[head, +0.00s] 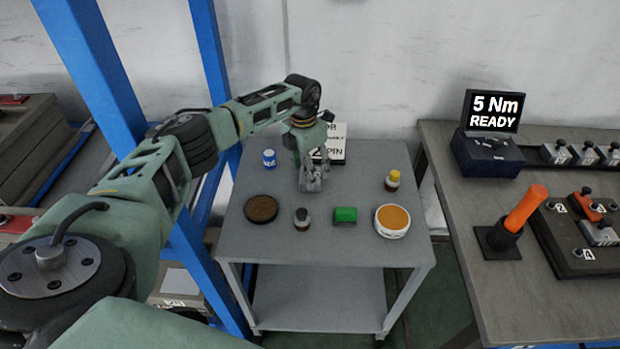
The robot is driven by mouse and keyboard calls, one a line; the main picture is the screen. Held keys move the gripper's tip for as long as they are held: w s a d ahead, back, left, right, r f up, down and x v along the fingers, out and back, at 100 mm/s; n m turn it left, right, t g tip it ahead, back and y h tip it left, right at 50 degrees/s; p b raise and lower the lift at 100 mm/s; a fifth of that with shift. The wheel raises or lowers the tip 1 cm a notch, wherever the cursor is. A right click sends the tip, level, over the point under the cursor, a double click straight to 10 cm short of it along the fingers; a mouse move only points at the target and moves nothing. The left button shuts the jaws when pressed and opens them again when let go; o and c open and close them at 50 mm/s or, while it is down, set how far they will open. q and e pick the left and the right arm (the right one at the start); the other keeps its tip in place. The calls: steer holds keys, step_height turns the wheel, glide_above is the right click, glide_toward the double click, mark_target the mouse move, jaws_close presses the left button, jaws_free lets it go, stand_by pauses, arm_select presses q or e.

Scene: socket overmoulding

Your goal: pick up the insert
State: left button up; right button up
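My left gripper (311,184) points down over the back middle of the grey cart (285,247), in front of a white sign. Its fingers are small and partly merged with the parts behind, so I cannot tell whether they are open or shut, or whether anything is between them. No object is clearly marked as the insert. A small dark and grey piece (302,219) stands in front of the gripper, with a green block (345,215) to its right. My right gripper is not in view.
The cart also holds a brown disc (261,209), an orange-topped round tub (392,219), a yellow-capped bottle (392,180), a blue can (269,158) and a "2 PIN" sign (338,140). The right bench has a "5 Nm READY" screen (494,111), an orange-handled tool (526,207) and numbered blocks (598,233).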

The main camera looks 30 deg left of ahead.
arm_select(q)
steer(key=c, duration=0.5)
steer(key=shift+r, duration=0.1)
